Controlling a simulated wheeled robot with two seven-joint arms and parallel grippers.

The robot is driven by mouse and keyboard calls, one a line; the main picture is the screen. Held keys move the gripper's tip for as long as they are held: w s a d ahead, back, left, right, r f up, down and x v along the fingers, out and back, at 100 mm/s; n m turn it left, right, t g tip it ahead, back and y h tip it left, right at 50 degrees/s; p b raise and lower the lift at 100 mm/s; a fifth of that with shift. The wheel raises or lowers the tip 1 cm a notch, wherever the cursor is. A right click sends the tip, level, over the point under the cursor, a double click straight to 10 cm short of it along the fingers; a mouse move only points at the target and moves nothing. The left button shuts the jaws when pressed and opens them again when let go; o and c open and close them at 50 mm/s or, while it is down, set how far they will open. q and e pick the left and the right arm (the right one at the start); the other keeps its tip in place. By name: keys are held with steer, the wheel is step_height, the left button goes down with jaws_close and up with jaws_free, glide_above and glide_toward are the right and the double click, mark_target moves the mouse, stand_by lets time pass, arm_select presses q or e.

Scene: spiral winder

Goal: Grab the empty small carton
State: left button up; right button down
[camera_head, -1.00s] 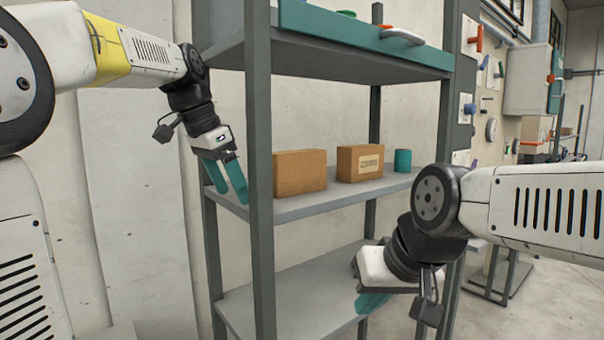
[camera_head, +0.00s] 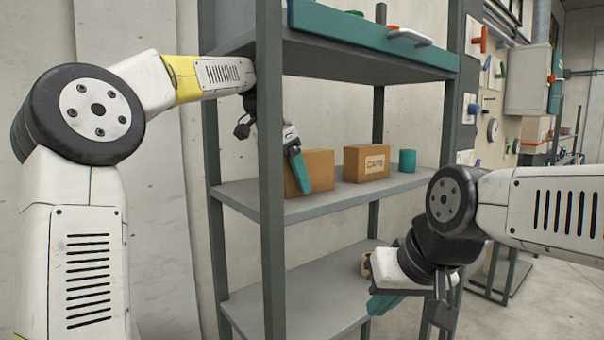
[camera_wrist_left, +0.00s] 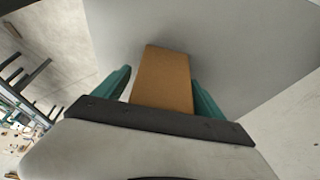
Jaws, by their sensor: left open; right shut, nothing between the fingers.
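A plain brown carton (camera_head: 319,170) stands on the middle shelf, partly hidden behind my left gripper (camera_head: 299,182). In the left wrist view the carton (camera_wrist_left: 163,78) lies between the two teal fingers of the open left gripper; I cannot tell whether they touch it. A second brown carton (camera_head: 367,162), with a label on its front, stands to its right. Whether either carton is empty does not show. My right gripper (camera_head: 384,304) is shut and empty, low in front of the shelf unit.
A teal cylinder (camera_head: 407,161) stands right of the labelled carton. A grey front post (camera_head: 270,230) rises close beside my left gripper. The upper shelf (camera_head: 365,60) with a teal front hangs above the cartons.

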arm_select(q)
steer(key=shift+f, duration=0.4)
steer(key=c, duration=1.6)
jaws_close()
steer(key=shift+r, duration=0.3)
